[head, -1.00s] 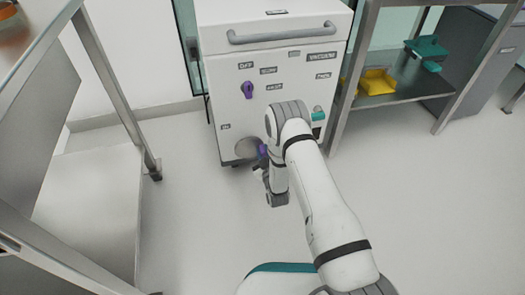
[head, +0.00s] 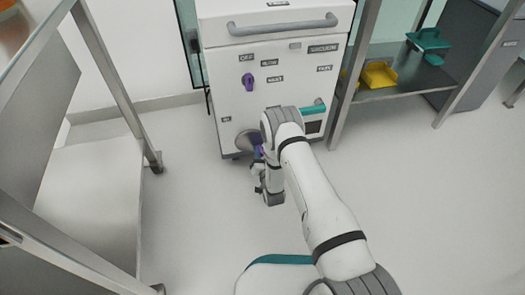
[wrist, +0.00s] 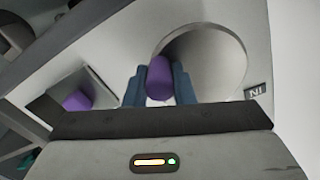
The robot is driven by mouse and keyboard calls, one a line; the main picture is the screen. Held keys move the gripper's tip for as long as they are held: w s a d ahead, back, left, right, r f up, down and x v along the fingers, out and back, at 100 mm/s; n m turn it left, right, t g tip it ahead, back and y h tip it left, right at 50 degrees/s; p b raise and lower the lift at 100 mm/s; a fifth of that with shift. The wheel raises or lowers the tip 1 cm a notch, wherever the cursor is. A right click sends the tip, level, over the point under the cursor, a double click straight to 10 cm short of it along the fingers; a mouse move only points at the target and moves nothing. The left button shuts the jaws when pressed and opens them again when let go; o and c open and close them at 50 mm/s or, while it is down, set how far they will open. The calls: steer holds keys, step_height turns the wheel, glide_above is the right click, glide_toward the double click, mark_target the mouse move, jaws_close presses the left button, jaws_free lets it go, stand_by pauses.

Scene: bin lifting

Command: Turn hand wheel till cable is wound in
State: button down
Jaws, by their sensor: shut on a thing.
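The hand wheel is a grey disc (head: 245,140) low on the front of a white cabinet. It shows larger in the wrist view (wrist: 218,60). My gripper (head: 260,164) is in front of its lower right part. In the wrist view its two blue-grey fingers (wrist: 160,88) are shut around a purple handle (wrist: 160,72), one on each side. The handle overlaps the disc's left edge in that view. A label "IN" (wrist: 258,90) sits beside the wheel. My arm hides part of the cabinet front. I cannot make out the cable.
The white cabinet (head: 223,85) has a purple knob (head: 248,82) with labels around it, and a teal part (head: 312,110) at right. A metal shelf with a yellow bin (head: 379,75) stands right. A steel bench (head: 85,200) stands left. The floor between is clear.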

steer(key=shift+s+a+f+m, duration=0.1)
steer(key=shift+a+f+m, duration=0.15)
steer(key=shift+m, duration=0.45)
steer(key=shift+s+a+f+m, duration=0.15)
steer(key=shift+a+m, duration=0.1)
steer(key=shift+m, duration=0.45)
steer(key=shift+w, duration=0.1)
steer(key=c, duration=1.2)
jaws_free()
steer(key=p+v, duration=0.3)
steer(key=v, duration=0.4)
steer(key=shift+s, duration=0.4)
steer(key=shift+d, duration=0.1)
